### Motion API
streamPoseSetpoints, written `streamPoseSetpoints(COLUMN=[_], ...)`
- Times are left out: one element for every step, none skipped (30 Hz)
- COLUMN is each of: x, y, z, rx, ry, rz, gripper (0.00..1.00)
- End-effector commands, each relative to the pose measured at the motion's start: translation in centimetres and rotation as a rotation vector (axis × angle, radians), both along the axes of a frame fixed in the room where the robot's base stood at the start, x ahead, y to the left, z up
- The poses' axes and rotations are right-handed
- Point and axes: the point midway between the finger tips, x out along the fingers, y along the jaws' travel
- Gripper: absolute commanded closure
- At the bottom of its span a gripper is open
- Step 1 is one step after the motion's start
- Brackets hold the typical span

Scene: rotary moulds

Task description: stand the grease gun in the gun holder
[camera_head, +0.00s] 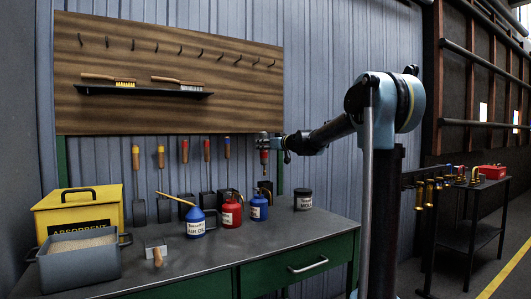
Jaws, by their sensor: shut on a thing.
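My gripper (272,143) is at the end of the outstretched arm, above the back of the bench and in front of the wall. It is shut on a small upright thing with a grey top and a red lower part (264,156), which looks like the grease gun. It is too small to tell its outline from the tools hanging behind. I cannot pick out the gun holder for certain; dark loop-like shapes stand at the back of the bench behind the cans.
The bench (255,262) carries a yellow absorbent box (80,211), a grey tray (82,268), a blue can (195,224), a red can (231,213), another blue can (259,209) and a dark jar (303,201). Long-handled tools hang behind. The bench's front right is clear.

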Motion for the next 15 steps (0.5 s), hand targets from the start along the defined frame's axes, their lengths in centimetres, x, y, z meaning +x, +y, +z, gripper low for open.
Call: streamPoseSetpoints(x=[0.0,0.0,0.0,0.0,0.0,0.0,0.0,0.0,0.0,0.0,0.0,0.0,0.0,0.0,0.0], y=[0.0,0.0,0.0,0.0,0.0,0.0,0.0,0.0,0.0,0.0,0.0,0.0,0.0,0.0,0.0], z=[0.4,0.6,0.8,1.0,1.2,1.4,1.6,1.8,2.1,2.3,2.4,2.7,2.9,3.1,3.3], rx=[0.000,0.000,0.000,0.000,0.000,0.000,0.000,0.000,0.000,0.000,0.000,0.000,0.000,0.000,0.000], ry=[0.000,0.000,0.000,0.000,0.000,0.000,0.000,0.000,0.000,0.000,0.000,0.000,0.000,0.000,0.000], rz=[0.000,0.000,0.000,0.000,0.000,0.000,0.000,0.000,0.000,0.000,0.000,0.000,0.000,0.000,0.000], gripper=[1.00,1.00,1.00,1.00,1.00,1.00,1.00,1.00,1.00,1.00,1.00,1.00,1.00,1.00,1.00])
